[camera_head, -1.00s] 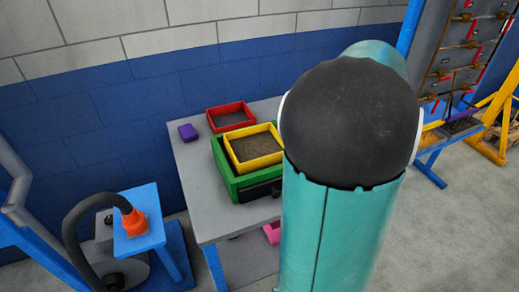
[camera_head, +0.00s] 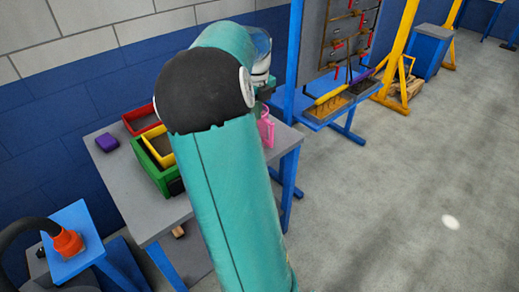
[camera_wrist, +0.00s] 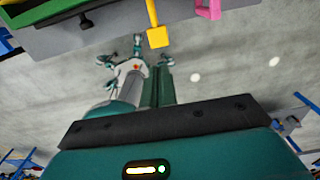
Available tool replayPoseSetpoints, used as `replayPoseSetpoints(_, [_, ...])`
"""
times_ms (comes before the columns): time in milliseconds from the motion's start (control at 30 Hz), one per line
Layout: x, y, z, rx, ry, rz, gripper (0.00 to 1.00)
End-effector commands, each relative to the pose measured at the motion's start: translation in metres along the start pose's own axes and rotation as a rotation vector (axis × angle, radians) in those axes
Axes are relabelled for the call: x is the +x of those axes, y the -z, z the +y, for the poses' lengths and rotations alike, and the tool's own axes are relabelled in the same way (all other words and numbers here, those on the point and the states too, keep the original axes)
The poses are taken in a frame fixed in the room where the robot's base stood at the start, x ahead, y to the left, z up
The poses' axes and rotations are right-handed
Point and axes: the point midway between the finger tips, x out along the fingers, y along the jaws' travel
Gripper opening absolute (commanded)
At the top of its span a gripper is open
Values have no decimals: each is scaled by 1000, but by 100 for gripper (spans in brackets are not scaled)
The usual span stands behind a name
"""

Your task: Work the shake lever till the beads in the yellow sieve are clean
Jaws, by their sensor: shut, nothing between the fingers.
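The yellow sieve (camera_head: 158,152) sits on a green frame (camera_head: 150,172) on the grey table; my arm covers its right part in the head view. Its beads are too hidden to judge. In the wrist view, a yellow bar with a square end (camera_wrist: 158,37), apparently the shake lever, sticks out from the grey table edge. It is hidden in the head view. My gripper (camera_wrist: 172,122) shows as a black edge on a teal housing low in the wrist view. It is shut and empty, apart from the yellow bar.
A red tray (camera_head: 140,118) and a purple block (camera_head: 107,143) are on the table (camera_head: 120,182). A pink handle (camera_head: 267,130) is right of my arm; it also shows in the wrist view (camera_wrist: 208,9). Open floor lies right.

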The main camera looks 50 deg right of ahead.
Motion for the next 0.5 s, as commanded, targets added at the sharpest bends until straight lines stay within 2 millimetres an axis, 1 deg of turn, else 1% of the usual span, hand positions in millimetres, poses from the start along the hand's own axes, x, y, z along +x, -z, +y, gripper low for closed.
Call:
replayPoseSetpoints(200, [0,-7,0,0,-2,3,0])
replayPoseSetpoints(400, [1,-9,0,0,-2,4,0])
replayPoseSetpoints(500, [4,-9,0,0,-2,4,0])
